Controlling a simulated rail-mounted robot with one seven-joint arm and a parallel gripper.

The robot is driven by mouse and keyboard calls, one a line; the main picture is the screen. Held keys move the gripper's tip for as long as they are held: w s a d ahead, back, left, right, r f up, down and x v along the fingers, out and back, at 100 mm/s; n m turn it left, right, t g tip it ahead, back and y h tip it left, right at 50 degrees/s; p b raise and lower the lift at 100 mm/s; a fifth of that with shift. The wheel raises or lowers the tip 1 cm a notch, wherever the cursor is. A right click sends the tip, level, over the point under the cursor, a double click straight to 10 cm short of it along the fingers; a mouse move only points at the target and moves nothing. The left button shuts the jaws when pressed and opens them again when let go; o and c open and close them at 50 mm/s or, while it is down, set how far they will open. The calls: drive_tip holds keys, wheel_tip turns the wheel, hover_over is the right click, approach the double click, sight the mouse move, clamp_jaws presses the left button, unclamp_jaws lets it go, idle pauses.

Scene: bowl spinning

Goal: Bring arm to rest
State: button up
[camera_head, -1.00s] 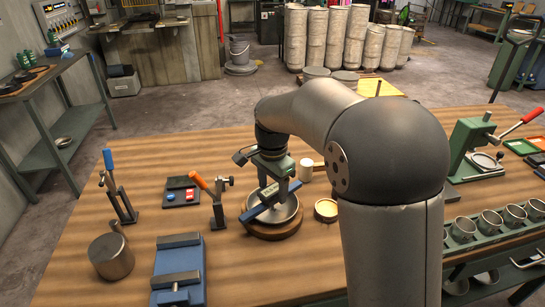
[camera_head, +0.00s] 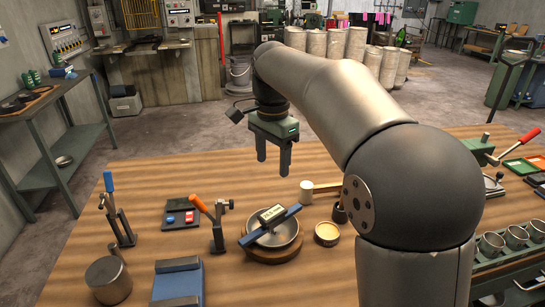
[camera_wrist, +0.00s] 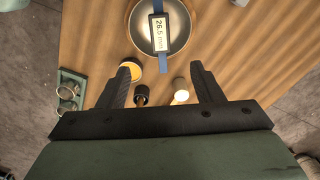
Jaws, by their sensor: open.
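My gripper (camera_head: 275,168) is open and empty, with its fingers pointing down, raised above the far part of the wooden table. Below and nearer lies a metal bowl (camera_head: 290,236) on a round wooden base (camera_head: 272,256). A blue gauge (camera_head: 272,220) with a display rests across the bowl. In the wrist view the open fingers (camera_wrist: 160,90) stand apart with nothing between them. The bowl (camera_wrist: 138,30) and the gauge, reading about 25.5 mm (camera_wrist: 159,33), show at the top there, apart from the fingers.
A mallet (camera_head: 308,191), a small round dish (camera_head: 327,233) and a dark cup (camera_head: 339,213) stand right of the bowl. Toggle clamps (camera_head: 216,225), a steel cylinder (camera_head: 108,281) and a blue vise (camera_head: 178,283) are at left. Cups (camera_head: 490,245) line the right edge. The table's far left is clear.

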drive_tip(key=s+d+f+n, duration=0.3)
drive_tip(key=s+d+f, duration=0.1)
drive_tip(key=s, duration=0.4)
drive_tip(key=s+d+f+n, duration=0.3)
drive_tip(key=s+d+f, duration=0.2)
drive_tip(key=s+f, duration=0.2)
drive_tip(key=s+d+f+n, duration=0.4)
drive_tip(key=s+d+f, duration=0.1)
drive_tip(key=s, duration=0.6)
drive_tip(key=shift+s+f, duration=0.15)
drive_tip(key=shift+f, duration=0.5)
